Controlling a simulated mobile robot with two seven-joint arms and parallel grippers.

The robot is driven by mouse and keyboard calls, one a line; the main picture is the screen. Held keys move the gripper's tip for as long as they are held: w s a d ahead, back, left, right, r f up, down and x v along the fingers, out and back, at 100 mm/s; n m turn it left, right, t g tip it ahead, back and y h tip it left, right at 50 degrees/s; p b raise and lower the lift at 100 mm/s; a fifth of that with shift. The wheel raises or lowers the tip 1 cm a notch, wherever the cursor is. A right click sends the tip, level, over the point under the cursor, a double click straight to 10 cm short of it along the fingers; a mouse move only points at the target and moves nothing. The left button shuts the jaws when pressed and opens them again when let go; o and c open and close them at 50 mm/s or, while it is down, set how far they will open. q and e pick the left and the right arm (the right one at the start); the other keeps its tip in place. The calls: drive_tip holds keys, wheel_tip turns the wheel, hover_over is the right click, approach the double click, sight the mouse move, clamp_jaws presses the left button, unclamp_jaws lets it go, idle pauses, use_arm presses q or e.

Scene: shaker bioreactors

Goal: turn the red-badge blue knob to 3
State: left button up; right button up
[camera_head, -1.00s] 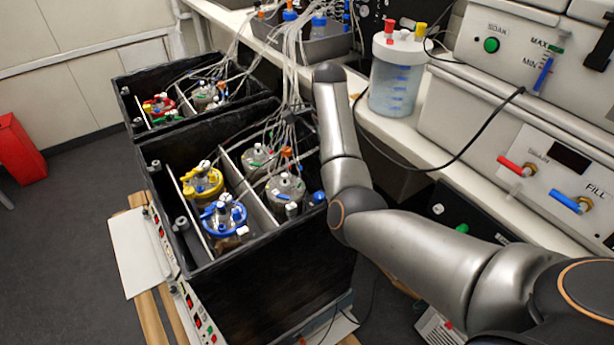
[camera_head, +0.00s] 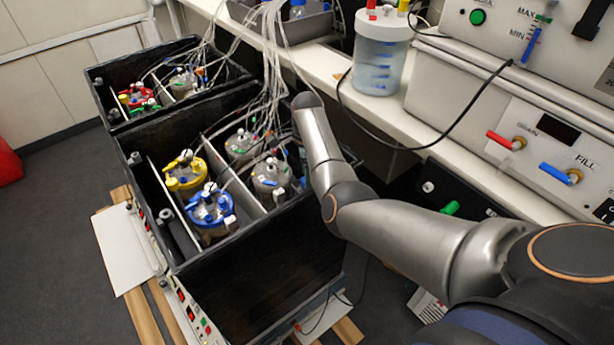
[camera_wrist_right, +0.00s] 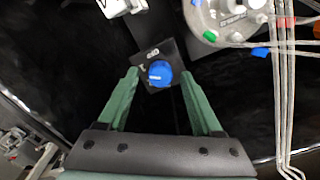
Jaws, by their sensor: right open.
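A blue knob (camera_wrist_right: 160,73) sits on a small dark square plate (camera_wrist_right: 146,57) with faint pale marks in the right wrist view. No red badge can be made out beside it, and its setting is not legible. My right gripper (camera_wrist_right: 162,92) is open, with its two green fingers apart, one on each side of the knob. I cannot tell whether a finger touches it. In the head view my right arm reaches to the black box, and its fingers are hidden there. My left gripper is in neither view now.
The black box (camera_head: 255,272) holds vessels with yellow (camera_head: 187,178) and blue (camera_head: 209,211) lids. Thin tubes (camera_wrist_right: 279,90) hang to the right of the gripper in the wrist view. A metal-topped vessel (camera_wrist_right: 215,22) is close above right.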

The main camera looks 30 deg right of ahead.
drive_tip(key=shift+f, duration=0.2)
clamp_jaws()
idle(0.5)
